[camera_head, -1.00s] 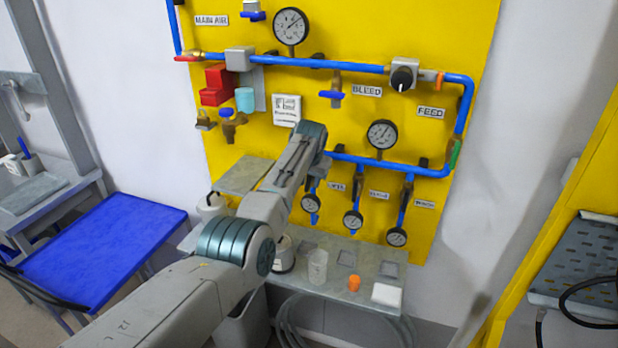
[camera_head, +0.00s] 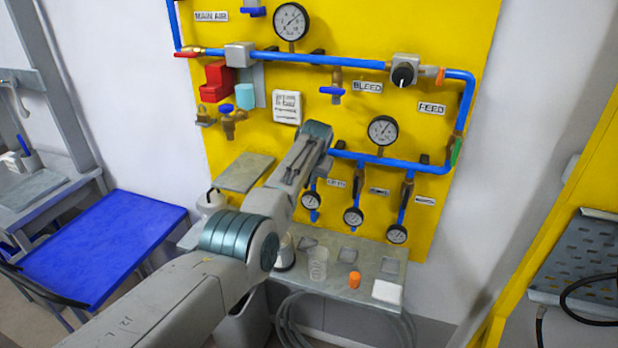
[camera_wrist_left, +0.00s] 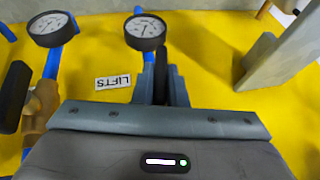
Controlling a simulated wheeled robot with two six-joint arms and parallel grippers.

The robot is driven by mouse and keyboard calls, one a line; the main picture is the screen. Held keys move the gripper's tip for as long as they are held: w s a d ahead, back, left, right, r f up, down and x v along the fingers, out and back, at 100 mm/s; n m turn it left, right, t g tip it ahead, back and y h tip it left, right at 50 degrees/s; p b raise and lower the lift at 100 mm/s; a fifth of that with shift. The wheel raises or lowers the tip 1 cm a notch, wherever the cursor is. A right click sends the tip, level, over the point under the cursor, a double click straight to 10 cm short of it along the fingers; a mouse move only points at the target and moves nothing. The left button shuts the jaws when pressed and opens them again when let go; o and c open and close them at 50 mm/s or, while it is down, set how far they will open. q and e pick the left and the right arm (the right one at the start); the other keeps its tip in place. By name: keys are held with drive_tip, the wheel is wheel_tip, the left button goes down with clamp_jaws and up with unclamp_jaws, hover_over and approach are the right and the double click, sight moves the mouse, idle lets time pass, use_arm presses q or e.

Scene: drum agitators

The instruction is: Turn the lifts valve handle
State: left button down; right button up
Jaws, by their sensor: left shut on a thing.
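The lifts valve handle, a dark lever (camera_wrist_left: 160,72), shows between the fingers of my left gripper (camera_wrist_left: 163,86) in the left wrist view. The gripper is shut on it. The LIFTS label (camera_wrist_left: 113,81) is beside the fingers, and the lifts gauge (camera_wrist_left: 145,32) is just beyond them. In the head view my left gripper (camera_head: 318,142) is at the lower blue pipe, above the lifts gauge (camera_head: 311,200). There the gripper and arm hide the handle. My right gripper is not in view.
A neighbouring valve with a dark handle (camera_wrist_left: 14,97) and brass body is close by on the left in the wrist view. Below the yellow panel (camera_head: 470,50), a grey shelf (camera_head: 335,282) holds a clear cup (camera_head: 318,263) and an orange cap (camera_head: 354,280). A blue table (camera_head: 100,250) stands left.

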use_arm(q)
drive_tip(key=y+b, duration=0.1)
drive_tip(key=t+y+b, duration=0.1)
drive_tip(key=b, duration=0.1)
drive_tip(key=shift+s+d+f+m+y, duration=0.1)
drive_tip(key=shift+d+f+m+y, duration=0.1)
drive_tip(key=shift+f+m+y, duration=0.15)
drive_tip(key=shift+r+y, duration=0.3)
drive_tip(key=shift+y, duration=0.05)
drive_tip(key=shift+r+t+y+p, duration=0.15)
drive_tip(key=shift+t+y+p, duration=0.15)
drive_tip(key=shift+p, duration=0.35)
drive_tip(key=shift+f, duration=0.2)
drive_tip(key=c, duration=1.5)
unclamp_jaws()
drive_tip(key=shift+o, duration=0.2)
